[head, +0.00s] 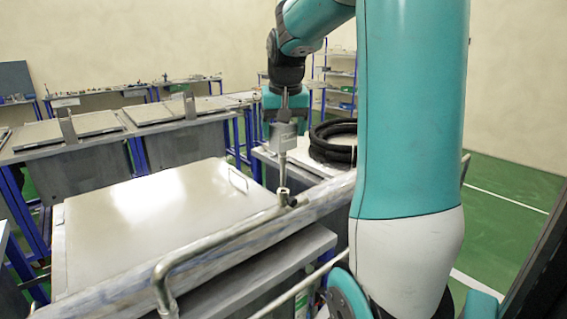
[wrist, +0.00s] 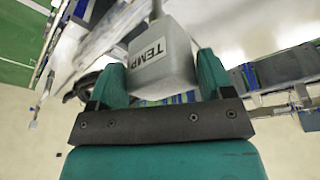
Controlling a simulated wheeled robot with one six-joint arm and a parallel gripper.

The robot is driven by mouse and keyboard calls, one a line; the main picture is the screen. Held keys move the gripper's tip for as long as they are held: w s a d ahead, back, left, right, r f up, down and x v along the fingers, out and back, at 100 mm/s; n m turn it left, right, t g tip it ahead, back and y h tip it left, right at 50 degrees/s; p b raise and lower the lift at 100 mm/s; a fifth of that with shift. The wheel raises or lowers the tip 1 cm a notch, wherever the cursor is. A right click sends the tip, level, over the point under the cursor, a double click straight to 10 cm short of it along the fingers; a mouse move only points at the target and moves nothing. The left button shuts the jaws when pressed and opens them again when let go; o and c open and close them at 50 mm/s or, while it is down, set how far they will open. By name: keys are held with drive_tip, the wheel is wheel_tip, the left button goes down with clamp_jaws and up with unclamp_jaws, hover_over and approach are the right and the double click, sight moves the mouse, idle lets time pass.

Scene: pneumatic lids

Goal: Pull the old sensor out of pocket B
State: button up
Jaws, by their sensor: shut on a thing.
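The sensor has a grey head (head: 283,138) with a thin metal stem (head: 283,170) pointing straight down. Its lower end meets a small round fitting (head: 283,194) by the pipe. I cannot tell how much stem is inside the fitting, and no pocket letter is readable. My gripper (head: 284,112) is above the fitting, shut on the sensor head. In the wrist view the head (wrist: 162,60) carries a white TEMP label and sits between the teal fingers of my gripper (wrist: 159,76). The stem's tip is hidden.
A flat pale lid (head: 150,225) with a wire handle lies left of the fitting. A bent metal pipe (head: 215,240) runs along its front side. A coiled black hose (head: 335,143) lies behind right. Benches with lids (head: 66,130) stand at back left.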

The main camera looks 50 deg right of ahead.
drive_tip(key=shift+r+p, duration=2.15)
drive_tip(key=shift+r, duration=0.45)
drive_tip(key=shift+f, duration=0.1)
